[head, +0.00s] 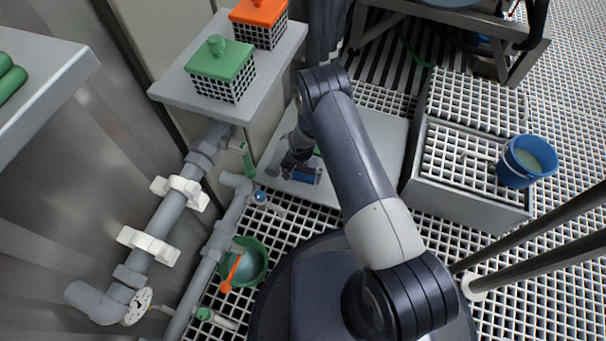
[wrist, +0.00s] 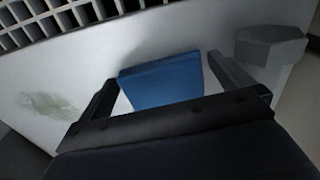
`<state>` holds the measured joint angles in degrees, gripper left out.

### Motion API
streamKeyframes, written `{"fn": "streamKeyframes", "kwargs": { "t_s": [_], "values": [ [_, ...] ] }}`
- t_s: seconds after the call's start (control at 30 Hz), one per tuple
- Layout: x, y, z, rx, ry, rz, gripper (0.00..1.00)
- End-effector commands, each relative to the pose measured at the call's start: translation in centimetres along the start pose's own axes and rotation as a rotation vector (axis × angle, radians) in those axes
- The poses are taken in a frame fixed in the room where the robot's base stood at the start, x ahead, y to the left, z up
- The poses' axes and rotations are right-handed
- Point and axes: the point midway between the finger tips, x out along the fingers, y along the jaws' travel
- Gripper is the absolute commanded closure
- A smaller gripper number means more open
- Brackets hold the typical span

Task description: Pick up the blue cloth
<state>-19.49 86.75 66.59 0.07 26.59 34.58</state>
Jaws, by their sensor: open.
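The blue cloth (wrist: 160,82) shows in the wrist view as a flat, folded-looking blue piece on a pale grey surface. In the head view a blue patch (head: 308,175), apparently the same cloth, shows on the grey platform beside my arm, partly hidden by it. My gripper (wrist: 160,70) is open, with one finger on each side of the cloth in the wrist view. I cannot tell whether the fingers touch it or how far above it they are. In the head view my gripper (head: 297,160) is small and dark, just over the platform.
The platform (head: 385,133) stands beside a grated step (head: 465,165) with a blue bucket (head: 527,162). Grey pipes (head: 165,215) run at left, below a shelf (head: 172,88) with green and orange-topped crates. A green bucket (head: 247,262) with an orange tool stands on the grating floor.

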Motion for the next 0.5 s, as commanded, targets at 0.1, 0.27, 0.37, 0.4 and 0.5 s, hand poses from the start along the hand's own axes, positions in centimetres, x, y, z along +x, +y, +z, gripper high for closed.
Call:
{"fn": "streamKeyframes", "kwargs": {
  "t_s": [0.1, 0.27, 0.37, 0.4, 0.5],
  "values": [
    [-0.05, 0.01, 0.02, 0.0, 0.0, 0.0, 0.06],
    [-0.06, 0.01, 0.02, 0.0, -0.001, 0.0, 0.19],
    [-0.06, 0.01, 0.03, 0.0, -0.001, 0.0, 0.27],
    [-0.06, 0.01, 0.03, 0.0, -0.001, 0.0, 0.3],
    [-0.07, 0.01, 0.02, 0.0, -0.001, 0.0, 0.32]
  ]
}}
